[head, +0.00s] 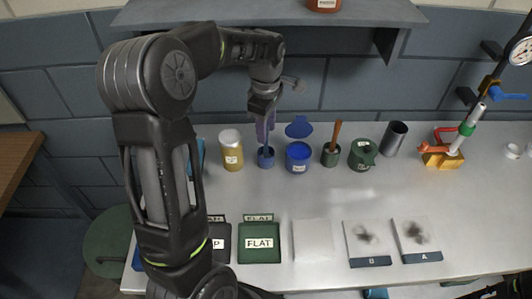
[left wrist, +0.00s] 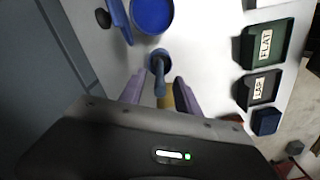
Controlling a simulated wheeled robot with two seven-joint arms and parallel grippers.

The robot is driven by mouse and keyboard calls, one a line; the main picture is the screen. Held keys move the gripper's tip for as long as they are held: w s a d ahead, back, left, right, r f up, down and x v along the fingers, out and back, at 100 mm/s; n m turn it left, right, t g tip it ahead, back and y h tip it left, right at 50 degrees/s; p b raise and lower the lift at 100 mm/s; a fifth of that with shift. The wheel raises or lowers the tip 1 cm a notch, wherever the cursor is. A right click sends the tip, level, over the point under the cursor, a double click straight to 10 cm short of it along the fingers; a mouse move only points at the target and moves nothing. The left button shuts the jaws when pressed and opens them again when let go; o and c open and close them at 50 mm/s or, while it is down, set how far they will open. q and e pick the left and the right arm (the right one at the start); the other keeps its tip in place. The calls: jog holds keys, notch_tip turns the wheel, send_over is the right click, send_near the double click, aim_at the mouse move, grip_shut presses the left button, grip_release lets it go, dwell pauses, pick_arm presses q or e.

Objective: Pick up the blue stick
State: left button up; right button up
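The blue stick (left wrist: 159,76) stands in a small blue cup (head: 266,162) on the grey table. In the head view my left gripper (head: 265,132) is directly above that cup, pointing down, and hides much of the stick. In the left wrist view the two purple fingers of my left gripper (left wrist: 157,93) are apart, one on each side of the stick, with gaps visible between them and it. The stick's lower end sits inside the cup (left wrist: 160,56). My right gripper cannot be made out in either view.
An open blue jar (head: 298,158) stands close right of the cup; a yellow jar (head: 232,153) stands left. A green cup with a brown stick (head: 335,139), a dark green jar (head: 362,155) and a grey cylinder (head: 395,139) stand farther right. A green FLAT tray (head: 260,255) lies in front.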

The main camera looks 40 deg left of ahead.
pick_arm(q)
notch_tip(320, 180, down, 2)
jog(key=shift+f, duration=0.1)
jog(key=shift+c, duration=0.6)
grip_shut()
dwell(0.4)
